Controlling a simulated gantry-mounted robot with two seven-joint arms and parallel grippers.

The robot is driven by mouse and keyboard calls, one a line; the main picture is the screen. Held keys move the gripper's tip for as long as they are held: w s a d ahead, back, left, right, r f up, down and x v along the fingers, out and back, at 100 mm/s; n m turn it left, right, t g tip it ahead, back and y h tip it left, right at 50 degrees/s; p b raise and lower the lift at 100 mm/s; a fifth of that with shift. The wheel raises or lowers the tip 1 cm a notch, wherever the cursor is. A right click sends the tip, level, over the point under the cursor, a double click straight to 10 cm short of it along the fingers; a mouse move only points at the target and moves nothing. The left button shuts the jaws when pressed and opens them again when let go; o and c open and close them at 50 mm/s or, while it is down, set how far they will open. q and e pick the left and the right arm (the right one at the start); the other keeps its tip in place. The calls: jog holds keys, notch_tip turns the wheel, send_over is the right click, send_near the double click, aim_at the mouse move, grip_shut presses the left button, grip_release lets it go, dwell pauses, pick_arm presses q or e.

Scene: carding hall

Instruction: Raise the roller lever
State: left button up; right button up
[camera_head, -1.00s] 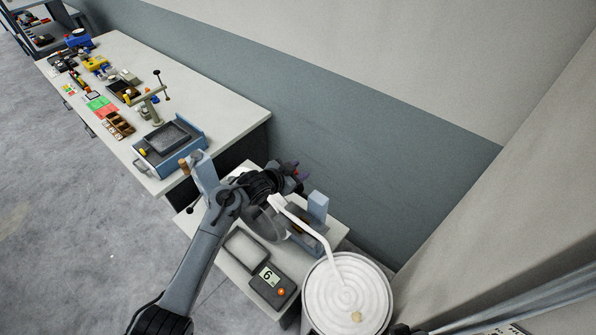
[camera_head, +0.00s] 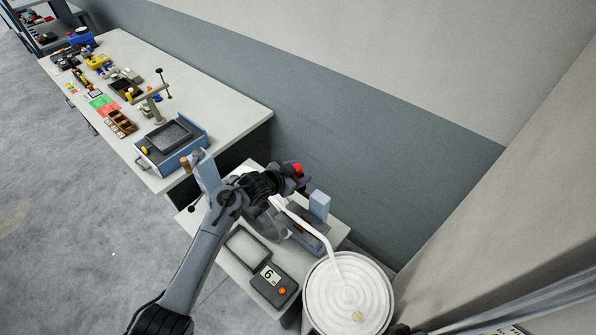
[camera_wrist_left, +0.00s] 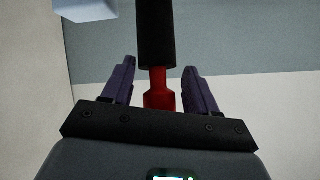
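The lever (camera_wrist_left: 156,92), which I take to be the roller lever, shows in the left wrist view as a red shaft with a thick black part above it. In the head view a small red part (camera_head: 297,168) shows beside my left gripper (camera_head: 301,177), which is partly hidden behind its own wrist. In the left wrist view the purple fingers of my left gripper (camera_wrist_left: 158,88) stand apart on either side of the lever, with a gap at each side. The machine (camera_head: 308,238) below is partly covered by my arm. My right gripper is not in view.
A white coiler can (camera_head: 347,300) stands at the front right, joined by a white strand to the machine. A device showing 6 (camera_head: 274,284) and a grey tray (camera_head: 246,249) sit on the small table. A long bench (camera_head: 225,105) carries several items. A wall stands behind.

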pick_arm(q)
jog(key=shift+r, duration=0.25)
jog(key=shift+s+a+r, duration=0.25)
jog(key=shift+s+a, duration=0.05)
jog(key=shift+s, duration=0.1)
jog(key=v, duration=0.9)
jog(key=shift+s+a, duration=0.2)
jog(key=shift+a, duration=0.05)
